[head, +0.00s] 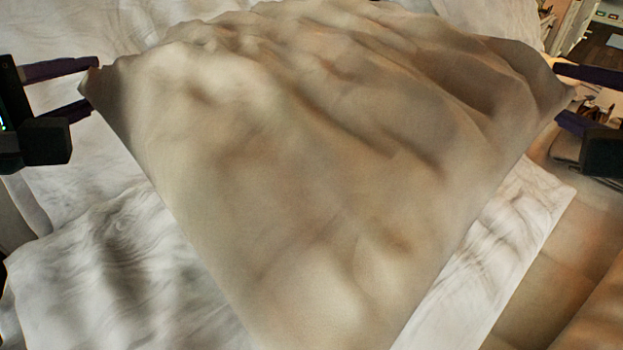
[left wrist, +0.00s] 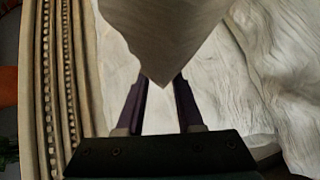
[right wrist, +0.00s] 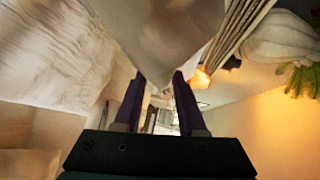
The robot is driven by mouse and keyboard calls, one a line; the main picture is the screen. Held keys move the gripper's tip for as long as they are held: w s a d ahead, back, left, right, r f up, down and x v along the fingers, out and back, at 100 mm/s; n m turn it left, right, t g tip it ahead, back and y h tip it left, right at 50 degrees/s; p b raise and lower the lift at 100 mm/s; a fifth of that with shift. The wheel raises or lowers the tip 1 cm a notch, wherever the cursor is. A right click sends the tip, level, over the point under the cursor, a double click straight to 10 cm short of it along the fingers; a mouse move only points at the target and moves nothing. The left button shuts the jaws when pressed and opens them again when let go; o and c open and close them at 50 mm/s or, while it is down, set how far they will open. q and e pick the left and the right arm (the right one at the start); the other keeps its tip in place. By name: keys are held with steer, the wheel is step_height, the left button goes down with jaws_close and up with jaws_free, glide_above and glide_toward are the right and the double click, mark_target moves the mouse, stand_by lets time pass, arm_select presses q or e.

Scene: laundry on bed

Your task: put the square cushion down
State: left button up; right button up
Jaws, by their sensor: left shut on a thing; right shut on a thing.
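The square cushion (head: 320,170) is beige and wrinkled and fills the middle of the head view, with one corner toward me at the bottom. My left gripper (head: 92,82) is shut on its left corner. My right gripper (head: 563,92) is shut on its right corner. In the left wrist view the cushion's corner (left wrist: 165,40) sits between the fingertips of my left gripper (left wrist: 160,82). In the right wrist view the other corner (right wrist: 165,35) sits between the fingertips of my right gripper (right wrist: 160,82). The cushion hides much of what lies beneath and behind it.
White rumpled bedding (head: 110,270) lies below and to the left of the cushion. More white cloth (head: 500,255) shows at the lower right, beside a brown surface (head: 570,270). A shelf-like area (head: 600,25) shows at the far top right. In the right wrist view, green leaves (right wrist: 302,78) show at the right.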

arm_select(q)
steer(key=shift+s+d, duration=0.1)
steer(key=shift+d, duration=0.25)
arm_select(e)
steer(key=shift+a, duration=0.2)
